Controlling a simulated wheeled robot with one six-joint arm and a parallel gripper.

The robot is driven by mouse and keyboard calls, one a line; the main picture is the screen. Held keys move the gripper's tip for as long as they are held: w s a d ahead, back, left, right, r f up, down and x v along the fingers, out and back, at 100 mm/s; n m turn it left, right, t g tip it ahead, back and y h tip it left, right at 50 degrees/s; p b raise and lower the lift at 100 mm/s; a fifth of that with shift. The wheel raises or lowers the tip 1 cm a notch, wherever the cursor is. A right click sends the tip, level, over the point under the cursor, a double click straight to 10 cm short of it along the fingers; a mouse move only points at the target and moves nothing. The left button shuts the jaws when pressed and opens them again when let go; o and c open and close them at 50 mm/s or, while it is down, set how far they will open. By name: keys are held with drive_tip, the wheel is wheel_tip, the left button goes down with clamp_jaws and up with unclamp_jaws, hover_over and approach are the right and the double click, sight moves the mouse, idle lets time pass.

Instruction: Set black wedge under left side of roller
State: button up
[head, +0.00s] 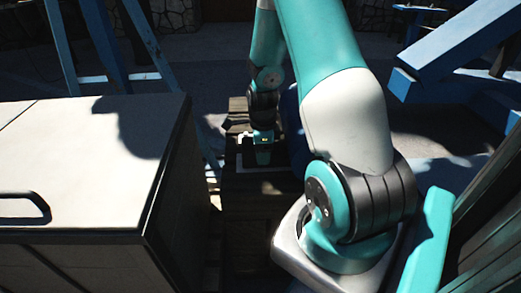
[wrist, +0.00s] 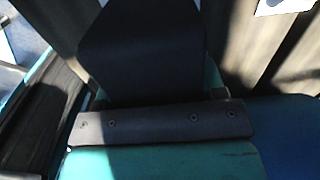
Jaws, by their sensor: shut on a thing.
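My gripper (head: 263,156) is at the end of my arm, low over slatted wood in the head view. In the wrist view my gripper (wrist: 157,88) is shut on the black wedge (wrist: 142,42), a flat-faced dark block that juts out beyond the fingers. The wedge cannot be made out in the head view. A dark blue rounded thing (head: 295,128) stands just right of my gripper, partly behind my arm. I cannot tell whether it is the roller. Any contact under the wedge is hidden.
A large white-topped cabinet (head: 85,150) with a dark handle fills the left. The slatted wooden crate (head: 245,205) stands between it and my arm. Blue beams (head: 465,50) rise at the right, and a blue ladder-like frame (head: 105,50) stands behind the cabinet.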

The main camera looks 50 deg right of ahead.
drive_tip(key=o, duration=1.3)
drive_tip(key=shift+o, duration=0.2)
wheel_tip(320, 180, up, 18)
drive_tip(key=p, duration=0.4)
drive_tip(key=shift+f, duration=0.25)
